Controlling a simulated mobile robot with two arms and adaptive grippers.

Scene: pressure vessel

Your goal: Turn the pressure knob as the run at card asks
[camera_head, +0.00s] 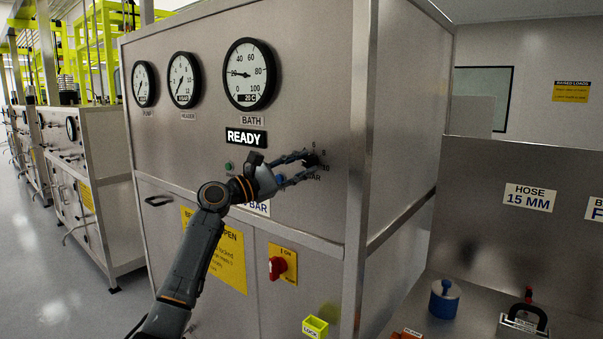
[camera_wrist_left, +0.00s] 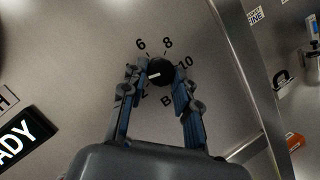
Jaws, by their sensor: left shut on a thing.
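The black pressure knob (camera_head: 311,160) is on the metal front panel, below and right of the READY display. In the left wrist view the knob (camera_wrist_left: 160,71) has a white pointer mark aimed left and slightly down. The numbers 6, 8 and 10 show around it; marks on the left are partly hidden by a finger. My left gripper (camera_head: 302,163) is shut on the knob, with one finger on each side in the left wrist view (camera_wrist_left: 160,77). The white card (camera_head: 259,208) below reads BAR; its number is hidden behind my arm. My right gripper is out of view.
Three gauges and a lit READY display (camera_head: 246,137) are above. A red switch (camera_head: 278,267) on a yellow plate and a yellow LOCK box (camera_head: 315,326) are below. A bench with a blue container (camera_head: 445,299) stands right of the cabinet.

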